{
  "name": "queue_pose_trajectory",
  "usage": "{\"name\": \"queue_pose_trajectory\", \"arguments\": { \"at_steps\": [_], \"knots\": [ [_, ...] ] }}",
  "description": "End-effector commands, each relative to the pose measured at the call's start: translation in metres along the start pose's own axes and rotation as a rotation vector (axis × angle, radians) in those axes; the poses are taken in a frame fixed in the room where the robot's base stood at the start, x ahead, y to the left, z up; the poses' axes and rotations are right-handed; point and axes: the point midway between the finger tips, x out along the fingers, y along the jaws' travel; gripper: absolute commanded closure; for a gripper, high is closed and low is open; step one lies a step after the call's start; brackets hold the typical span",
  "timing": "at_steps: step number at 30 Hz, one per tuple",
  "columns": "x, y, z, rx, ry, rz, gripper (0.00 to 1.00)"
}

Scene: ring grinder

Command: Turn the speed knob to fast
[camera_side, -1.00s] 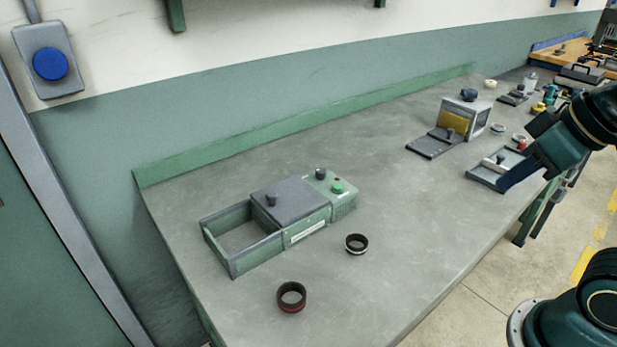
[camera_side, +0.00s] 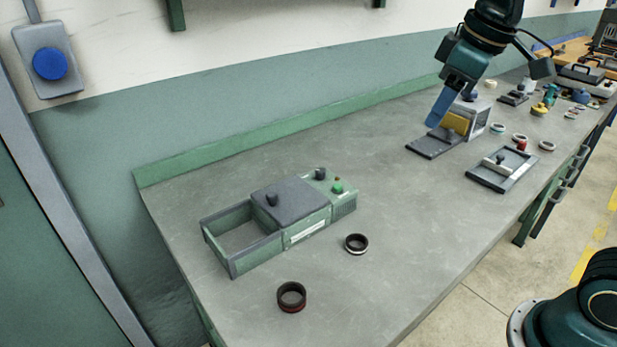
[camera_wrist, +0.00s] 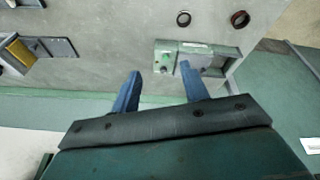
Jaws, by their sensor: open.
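The green ring grinder (camera_side: 300,232) stands on the grey bench, with an open tray at its left end and a grey lid with a dark knob. On its right-hand panel is another dark knob (camera_side: 320,174), likely the speed knob, beside a green button (camera_side: 338,187). Its setting is too small to read. My gripper (camera_side: 433,122) is raised above the bench, up and right of the grinder and well apart from it. In the wrist view my gripper (camera_wrist: 159,74) shows two blue fingers spread apart and empty. The grinder (camera_wrist: 222,50) lies beyond them.
Two dark rings (camera_side: 357,244) (camera_side: 291,297) lie in front of the grinder. A grey box with a yellow front (camera_side: 480,118) stands below and near my gripper. A grey tray (camera_side: 503,171) and several small parts are farther right. The bench between is clear.

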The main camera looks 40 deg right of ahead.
Motion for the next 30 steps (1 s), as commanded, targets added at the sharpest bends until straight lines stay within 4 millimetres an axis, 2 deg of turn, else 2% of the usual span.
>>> {"name": "queue_pose_trajectory", "arguments": {
  "at_steps": [3,14,21,30],
  "knots": [
    [0.007,0.007,-0.028,-0.058,-0.033,-0.012,0.55],
    [0.041,0.023,-0.102,-0.233,-0.119,-0.055,0.55],
    [0.075,0.03,-0.144,-0.35,-0.173,-0.091,0.55],
    [0.129,0.036,-0.186,-0.49,-0.237,-0.143,0.55]
  ]
}}
